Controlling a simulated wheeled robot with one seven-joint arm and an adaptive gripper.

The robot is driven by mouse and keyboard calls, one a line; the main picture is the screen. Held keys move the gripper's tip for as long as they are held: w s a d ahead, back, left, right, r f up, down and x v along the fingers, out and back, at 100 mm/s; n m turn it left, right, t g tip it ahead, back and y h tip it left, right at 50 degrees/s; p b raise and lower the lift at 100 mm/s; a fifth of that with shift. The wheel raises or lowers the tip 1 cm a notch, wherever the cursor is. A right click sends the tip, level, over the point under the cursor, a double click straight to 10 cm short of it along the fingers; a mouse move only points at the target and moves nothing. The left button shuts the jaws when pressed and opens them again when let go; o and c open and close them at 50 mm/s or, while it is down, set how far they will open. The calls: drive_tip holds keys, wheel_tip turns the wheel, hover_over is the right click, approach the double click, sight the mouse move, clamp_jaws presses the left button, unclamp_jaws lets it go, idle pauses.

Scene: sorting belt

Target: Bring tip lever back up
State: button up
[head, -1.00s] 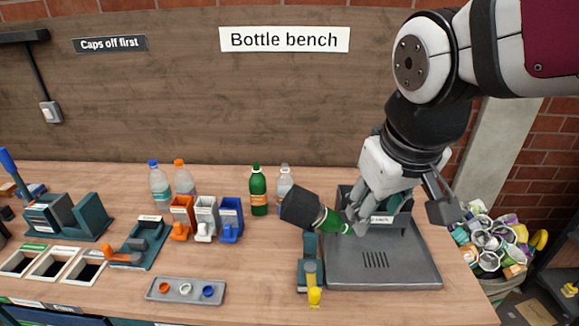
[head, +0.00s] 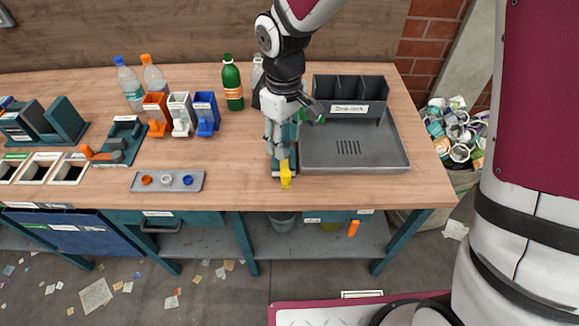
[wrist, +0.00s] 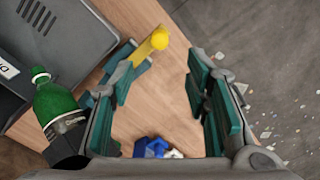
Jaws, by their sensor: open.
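The yellow tip lever (head: 286,176) points toward the bench's front edge, low down. In the wrist view its arm and round knob (wrist: 159,40) show beside the left finger. My gripper (head: 281,155) is above the lever's stand, open and empty. In the wrist view the gap between the fingers (wrist: 165,85) shows bare bench, with the lever near the left fingertip. A green bottle (wrist: 58,104) sits in a dark cup (wrist: 70,148), left of my gripper, tilted toward the tray. In the head view my arm hides most of the cup.
A grey tray (head: 385,150) with a labelled rack (head: 349,106) lies right of the lever. A cap dish (head: 195,181) lies to the left. Orange, white and blue holders (head: 206,116) and upright bottles stand behind. Bench around the dish is clear.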

sight(286, 172)
wheel_tip(286, 172, down, 13)
drive_tip(key=shift+f+p, duration=0.15)
drive_tip(key=shift+p, duration=0.45)
clamp_jaws()
